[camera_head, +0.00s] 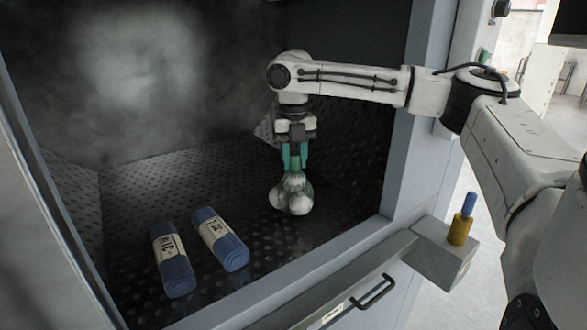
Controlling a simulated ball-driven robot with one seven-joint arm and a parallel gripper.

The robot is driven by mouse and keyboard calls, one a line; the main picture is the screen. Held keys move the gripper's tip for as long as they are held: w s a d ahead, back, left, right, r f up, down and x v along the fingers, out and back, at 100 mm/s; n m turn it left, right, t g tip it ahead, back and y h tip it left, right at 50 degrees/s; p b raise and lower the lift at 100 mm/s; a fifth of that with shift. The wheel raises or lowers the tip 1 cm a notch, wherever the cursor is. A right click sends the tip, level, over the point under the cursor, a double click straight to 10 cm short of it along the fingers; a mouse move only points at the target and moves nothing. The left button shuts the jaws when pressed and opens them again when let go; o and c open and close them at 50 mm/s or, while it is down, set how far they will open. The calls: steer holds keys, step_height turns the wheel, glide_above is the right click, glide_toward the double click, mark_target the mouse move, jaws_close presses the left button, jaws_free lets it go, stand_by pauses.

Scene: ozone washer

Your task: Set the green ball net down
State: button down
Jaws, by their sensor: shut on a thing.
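The green ball net (292,193) holds several pale balls and hangs upright inside the washer chamber. My gripper (295,158) points down and is shut on the top of the net. The net's bottom is close to the perforated dark chamber floor (190,205); I cannot tell if it touches. The far side of the net is hidden.
Two blue rolls with white labels lie on the floor to the left, one roll (174,262) beside the other roll (220,240). The chamber's front sill (300,285) and right frame (405,150) bound the opening. A yellow and blue knob (461,225) stands outside at right. Floor around the net is clear.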

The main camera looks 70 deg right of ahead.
mark_target(294, 169)
steer(key=shift+f, duration=1.6)
steer(key=c, duration=0.8)
jaws_free()
steer(key=shift+f, duration=0.1)
step_height(294, 169, up, 12)
steer(key=shift+w+r, duration=0.1)
